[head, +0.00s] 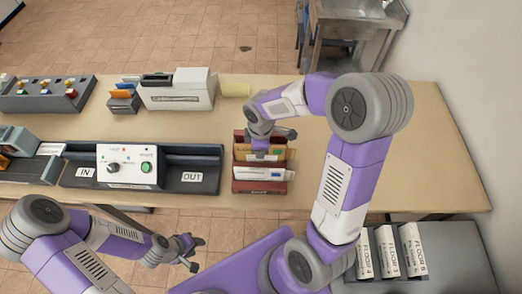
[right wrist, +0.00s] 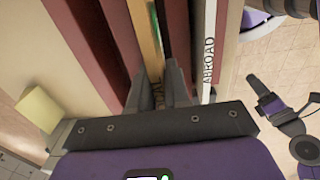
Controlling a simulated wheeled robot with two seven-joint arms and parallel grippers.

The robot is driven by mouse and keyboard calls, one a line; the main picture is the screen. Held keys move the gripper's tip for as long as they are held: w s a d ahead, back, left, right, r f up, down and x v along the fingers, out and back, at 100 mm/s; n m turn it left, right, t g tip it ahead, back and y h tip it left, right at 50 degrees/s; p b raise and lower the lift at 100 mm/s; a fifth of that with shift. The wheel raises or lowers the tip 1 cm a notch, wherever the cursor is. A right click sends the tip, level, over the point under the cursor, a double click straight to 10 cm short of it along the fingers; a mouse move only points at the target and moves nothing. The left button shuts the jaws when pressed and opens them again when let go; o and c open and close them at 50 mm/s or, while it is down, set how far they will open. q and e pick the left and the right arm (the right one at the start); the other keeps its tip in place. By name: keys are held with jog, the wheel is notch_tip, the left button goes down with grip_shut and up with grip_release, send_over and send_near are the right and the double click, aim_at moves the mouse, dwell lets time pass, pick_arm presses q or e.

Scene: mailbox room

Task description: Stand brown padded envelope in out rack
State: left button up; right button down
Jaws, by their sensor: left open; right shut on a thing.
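The brown padded envelope (head: 282,155) stands on edge in a slot of the dark red rack (head: 262,187) on the table. In the right wrist view it shows as a tan strip (right wrist: 145,38) between two dark red dividers (right wrist: 176,32). My right gripper (head: 266,152) reaches down into the rack from above and is shut on the envelope. Its fingers (right wrist: 162,88) are close around the strip; the envelope's lower edge is hidden. My left gripper (head: 188,254) is open and empty, in front of the table's near edge.
A white envelope (head: 262,173) marked ABROAD stands in the rack's nearer slot. Left of the rack is a dark machine with IN and OUT labels (head: 192,177). The table right of the rack is clear.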

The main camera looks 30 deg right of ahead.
jog(key=c, duration=1)
grip_release()
jog(key=shift+s+a+f, duration=0.1)
jog(key=shift+s+f, duration=0.55)
jog(key=shift+f, duration=0.2)
jog(key=shift+r, duration=0.1)
jog(key=r+p, duration=0.1)
jog(key=w+r+p, duration=0.1)
jog(key=p, duration=0.1)
jog(key=shift+w+d+r, duration=0.25)
jog(key=shift+r, duration=0.15)
jog(key=shift+r+p, duration=0.3)
jog(key=shift+r, duration=0.1)
jog(key=shift+s+a+r+p, duration=0.1)
jog(key=shift+s+r+p, duration=0.05)
jog(key=shift+r+p, duration=1.15)
jog(key=shift+r, duration=0.4)
